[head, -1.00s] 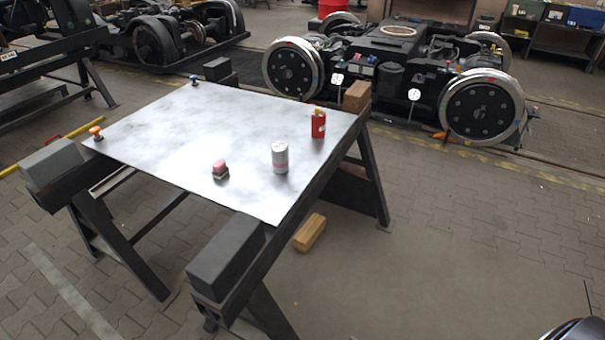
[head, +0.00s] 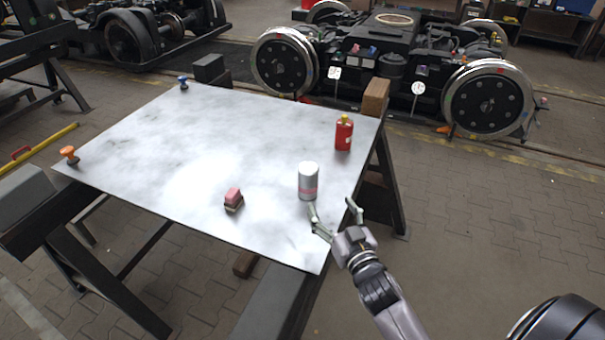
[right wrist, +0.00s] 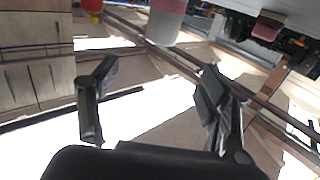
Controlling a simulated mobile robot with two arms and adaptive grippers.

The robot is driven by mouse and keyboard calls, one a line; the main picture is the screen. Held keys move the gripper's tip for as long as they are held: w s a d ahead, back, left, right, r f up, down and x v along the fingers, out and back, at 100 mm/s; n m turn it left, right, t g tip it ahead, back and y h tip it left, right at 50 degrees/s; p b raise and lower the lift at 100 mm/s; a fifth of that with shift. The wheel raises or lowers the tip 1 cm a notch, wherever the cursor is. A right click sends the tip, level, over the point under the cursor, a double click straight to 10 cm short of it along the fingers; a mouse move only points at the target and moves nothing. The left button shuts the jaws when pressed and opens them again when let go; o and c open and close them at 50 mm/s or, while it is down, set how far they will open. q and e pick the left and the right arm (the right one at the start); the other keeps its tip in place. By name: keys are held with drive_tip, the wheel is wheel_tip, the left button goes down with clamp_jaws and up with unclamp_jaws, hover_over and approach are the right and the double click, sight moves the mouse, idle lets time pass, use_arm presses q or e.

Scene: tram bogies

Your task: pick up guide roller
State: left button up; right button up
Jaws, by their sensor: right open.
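A silver cylinder (head: 308,178) with a pinkish band near its base stands upright on the metal-topped table (head: 130,140). It also shows at the top of the right wrist view (right wrist: 163,25), cut off by the edge. No label shows whether it is the guide roller. My right gripper (head: 332,205) is open and empty over the table's near right edge, just in front of the cylinder and apart from it. Its two spread fingers show in the right wrist view (right wrist: 158,72), with nothing between them. My left gripper is not in view.
A red bottle (head: 344,134) stands behind the cylinder, and a pink-topped block (head: 233,200) lies to its left. An orange knob-like part (head: 69,154) and a blue one (head: 184,83) are at the far left corners. A wheeled bogie (head: 390,75) stands behind the table.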

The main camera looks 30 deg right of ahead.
sight(312, 174)
drive_tip(key=w, duration=0.6)
drive_tip(key=w+d+p, duration=0.1)
drive_tip(key=w, duration=0.2)
drive_tip(key=shift+w+r, duration=0.15)
drive_tip(key=shift+r, duration=0.05)
drive_tip(key=shift+w, duration=0.55)
drive_tip(key=shift+w+d+r, duration=0.1)
drive_tip(key=shift+w+r, duration=0.05)
drive_tip(key=shift+w, duration=0.55)
drive_tip(key=w, duration=0.3)
drive_tip(key=shift+w+d+p, duration=0.15)
drive_tip(key=shift+w+p, duration=0.05)
drive_tip(key=shift+p, duration=0.2)
drive_tip(key=shift+w, duration=0.2)
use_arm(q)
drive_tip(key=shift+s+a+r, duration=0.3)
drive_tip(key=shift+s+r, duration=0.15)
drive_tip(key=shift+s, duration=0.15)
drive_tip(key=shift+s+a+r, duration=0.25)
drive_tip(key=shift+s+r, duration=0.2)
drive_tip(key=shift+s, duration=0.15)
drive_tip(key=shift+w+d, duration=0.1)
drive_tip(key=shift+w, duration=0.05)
use_arm(e)
drive_tip(key=c, duration=1.3)
